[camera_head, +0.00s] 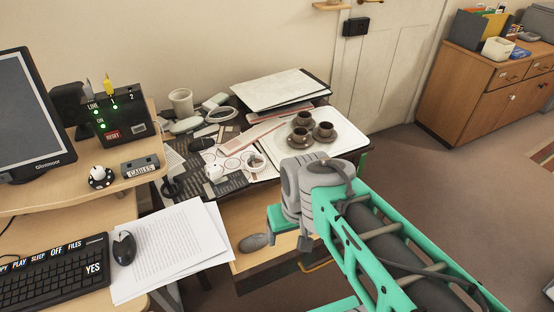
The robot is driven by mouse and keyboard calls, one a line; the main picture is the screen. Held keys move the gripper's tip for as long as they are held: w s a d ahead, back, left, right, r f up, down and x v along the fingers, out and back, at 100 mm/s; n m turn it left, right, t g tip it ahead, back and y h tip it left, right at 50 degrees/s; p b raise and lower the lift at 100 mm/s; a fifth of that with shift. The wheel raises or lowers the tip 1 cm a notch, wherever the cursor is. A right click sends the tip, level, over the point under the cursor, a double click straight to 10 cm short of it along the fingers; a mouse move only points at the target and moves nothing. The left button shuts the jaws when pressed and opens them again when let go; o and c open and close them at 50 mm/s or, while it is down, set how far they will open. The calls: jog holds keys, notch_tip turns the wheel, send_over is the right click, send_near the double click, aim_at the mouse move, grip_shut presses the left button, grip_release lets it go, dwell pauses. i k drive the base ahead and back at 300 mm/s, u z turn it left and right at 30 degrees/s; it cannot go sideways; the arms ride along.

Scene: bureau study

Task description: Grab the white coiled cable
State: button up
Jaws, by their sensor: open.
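A smaller white ring (256,162), perhaps a tape roll, lies nearer the front. My gripper (285,238), at the end of my green and grey arm, is near the desk's front edge, in front of and to the right of the coil. It is open, with nothing seen between its fingers. My arm hides part of the desk's front right.
A white tray (342,143) with several dark cups stands right, papers (277,88) behind. A monitor (32,112) and control box (117,116) stand left. Floor (408,165) is clear at right.

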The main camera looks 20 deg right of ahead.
aim_at(252, 157)
jog(key=u, duration=3.9)
jog(key=k, duration=1.65)
jog(key=z, duration=0.35)
